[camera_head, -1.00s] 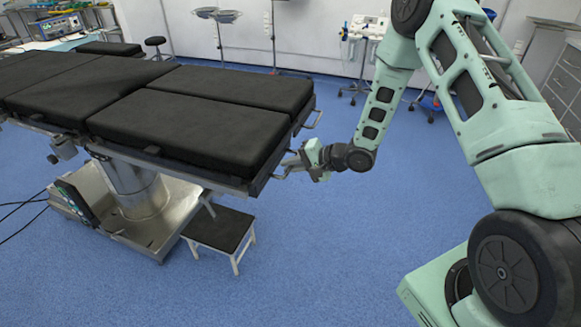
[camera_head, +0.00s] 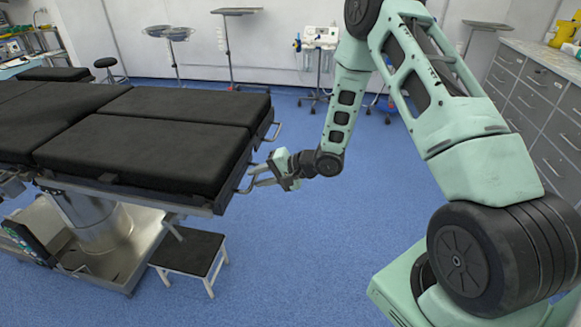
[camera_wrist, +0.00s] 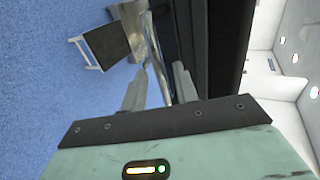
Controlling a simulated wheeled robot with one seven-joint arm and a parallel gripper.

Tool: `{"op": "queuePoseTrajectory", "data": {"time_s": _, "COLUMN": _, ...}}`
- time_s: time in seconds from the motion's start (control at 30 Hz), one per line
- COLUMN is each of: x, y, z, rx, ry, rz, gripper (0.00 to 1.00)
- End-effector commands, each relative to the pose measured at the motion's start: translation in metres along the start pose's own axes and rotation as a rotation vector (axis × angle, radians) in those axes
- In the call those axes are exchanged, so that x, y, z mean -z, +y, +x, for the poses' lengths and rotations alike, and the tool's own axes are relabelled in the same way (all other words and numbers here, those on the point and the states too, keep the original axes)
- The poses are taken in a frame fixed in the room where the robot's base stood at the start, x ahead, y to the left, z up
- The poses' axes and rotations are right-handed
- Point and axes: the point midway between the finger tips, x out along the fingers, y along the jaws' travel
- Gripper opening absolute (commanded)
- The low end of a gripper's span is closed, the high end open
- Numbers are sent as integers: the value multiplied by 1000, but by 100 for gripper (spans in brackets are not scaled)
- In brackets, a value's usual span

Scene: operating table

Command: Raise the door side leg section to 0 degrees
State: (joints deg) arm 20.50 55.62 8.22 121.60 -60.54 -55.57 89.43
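The operating table (camera_head: 130,120) has two black leg sections side by side at its right end. The near leg section (camera_head: 140,153) and the far leg section (camera_head: 190,106) both look about level and close to flush. I cannot tell which is the door side one. A metal end handle (camera_head: 244,180) sticks out from the near section. My gripper (camera_head: 262,175) is at this handle, coming from the right. In the wrist view my gripper (camera_wrist: 158,85) has its fingers apart, with metal of the handle showing between them. I cannot tell whether they touch it.
A black-topped step stool (camera_head: 190,252) stands on the floor below the leg end. Grey drawer cabinets (camera_head: 540,110) line the right wall. A trolley with equipment (camera_head: 318,45) and tray stands (camera_head: 168,33) stand at the back. Blue floor is clear right of the table.

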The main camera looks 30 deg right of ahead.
Motion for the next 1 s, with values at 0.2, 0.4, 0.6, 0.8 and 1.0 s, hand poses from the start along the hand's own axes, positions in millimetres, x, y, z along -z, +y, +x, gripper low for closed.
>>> {"op": "queuePoseTrajectory", "data": {"time_s": 0.2, "x": 2, "y": 0, "z": -51, "rx": 0, "ry": 6, "rz": 1, "gripper": 30}}
{"op": "queuePoseTrajectory", "data": {"time_s": 0.4, "x": 2, "y": -1, "z": -98, "rx": 2, "ry": 6, "rz": 1, "gripper": 30}}
{"op": "queuePoseTrajectory", "data": {"time_s": 0.6, "x": 2, "y": -1, "z": -135, "rx": 2, "ry": 5, "rz": 0, "gripper": 30}}
{"op": "queuePoseTrajectory", "data": {"time_s": 0.8, "x": 1, "y": -1, "z": -152, "rx": 3, "ry": 2, "rz": 0, "gripper": 30}}
{"op": "queuePoseTrajectory", "data": {"time_s": 1.0, "x": 1, "y": -1, "z": -155, "rx": 3, "ry": 1, "rz": 0, "gripper": 30}}
